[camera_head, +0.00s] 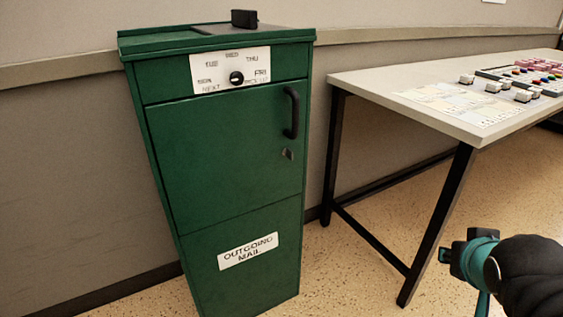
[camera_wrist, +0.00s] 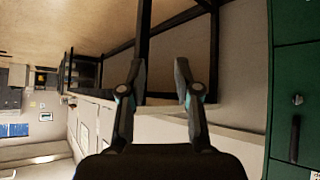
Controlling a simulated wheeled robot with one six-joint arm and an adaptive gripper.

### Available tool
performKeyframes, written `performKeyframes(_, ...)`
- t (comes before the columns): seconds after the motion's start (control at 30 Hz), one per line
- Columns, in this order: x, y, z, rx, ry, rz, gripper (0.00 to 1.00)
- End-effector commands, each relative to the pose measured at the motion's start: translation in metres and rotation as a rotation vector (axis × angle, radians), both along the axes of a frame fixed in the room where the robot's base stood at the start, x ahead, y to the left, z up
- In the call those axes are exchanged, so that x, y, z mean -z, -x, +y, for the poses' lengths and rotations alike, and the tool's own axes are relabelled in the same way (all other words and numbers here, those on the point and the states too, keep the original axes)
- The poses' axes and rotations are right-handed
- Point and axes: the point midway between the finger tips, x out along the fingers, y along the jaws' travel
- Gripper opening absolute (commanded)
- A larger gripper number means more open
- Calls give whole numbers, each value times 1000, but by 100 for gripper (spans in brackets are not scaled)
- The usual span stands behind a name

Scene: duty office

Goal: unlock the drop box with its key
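The drop box (camera_head: 225,150) is a tall green cabinet left of centre in the head view, with a white "OUTGOING MAIL" label. Its upper door is shut and has a black handle (camera_head: 291,112). The box front also shows at the right edge of the wrist view, with the lock fitting (camera_wrist: 297,99) and handle (camera_wrist: 294,140). My gripper (camera_wrist: 158,68) is open and empty, away from the box. I cannot make out a separate key.
A table (camera_head: 400,90) with black legs stands right of the box. It carries a paper chart (camera_head: 455,102), several small white blocks and a tray of coloured pieces. A day dial (camera_head: 236,78) is above the door. Speckled floor is clear in front.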

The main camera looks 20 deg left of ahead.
Motion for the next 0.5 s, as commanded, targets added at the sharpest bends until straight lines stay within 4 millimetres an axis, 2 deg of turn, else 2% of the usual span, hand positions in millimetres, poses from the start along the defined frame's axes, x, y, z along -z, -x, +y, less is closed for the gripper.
performKeyframes(0.03,4,-23,9,-34,8,-61,32)
performKeyframes(0.1,-1,-51,25,-85,7,-160,32)
performKeyframes(0.23,-9,-93,67,-214,-23,-328,32)
performKeyframes(0.3,-12,-110,95,-297,-56,-410,32)
performKeyframes(0.4,-13,-125,139,-428,-124,-511,32)
performKeyframes(0.5,-13,-129,182,-560,-205,-588,32)
